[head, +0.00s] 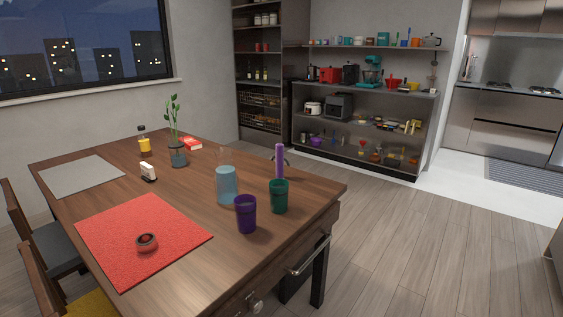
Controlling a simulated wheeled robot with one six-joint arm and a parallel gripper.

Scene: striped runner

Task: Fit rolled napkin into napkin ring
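A purple rolled napkin (279,161) stands upright at the table's right end. Its lower end meets the rim of a green cup (279,197); it appears to stand in the cup, but its bottom is hidden. A small dark red ring-like piece (147,243), which looks like the napkin ring, lies on the red placemat (112,232) near the table's front. The napkin and the ring are well apart. My gripper is not in view.
A plant in a glass (178,154), a napkin holder (148,172), a yellow bottle (143,140) and a grey placemat (82,176) are farther back.

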